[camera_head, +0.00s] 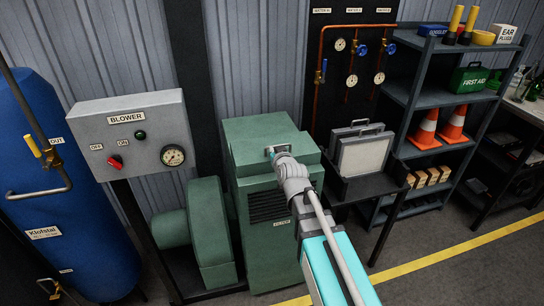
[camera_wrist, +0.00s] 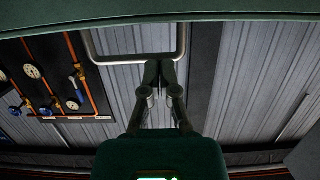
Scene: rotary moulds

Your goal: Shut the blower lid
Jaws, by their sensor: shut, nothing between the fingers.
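The green blower cabinet (camera_head: 268,205) stands in the middle of the head view, with its green lid (camera_head: 252,128) on top. The lid looks flat or nearly flat; I cannot tell whether a gap remains under it. A metal loop handle (camera_head: 268,151) is at the lid's front, partly hidden by my gripper (camera_head: 277,155). In the wrist view, the handle (camera_wrist: 92,48) hangs from a green edge (camera_wrist: 220,16) across the top. My gripper (camera_wrist: 160,68) is shut and empty, its fingertips overlapping the handle's lower bar. I cannot tell whether they touch it.
The grey BLOWER control box (camera_head: 132,136), with a red knob and a gauge, stands at left beside a blue tank (camera_head: 75,215). A dark stand with a pale filter panel (camera_head: 362,155) is close on the right. Shelves (camera_head: 440,98) stand beyond it.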

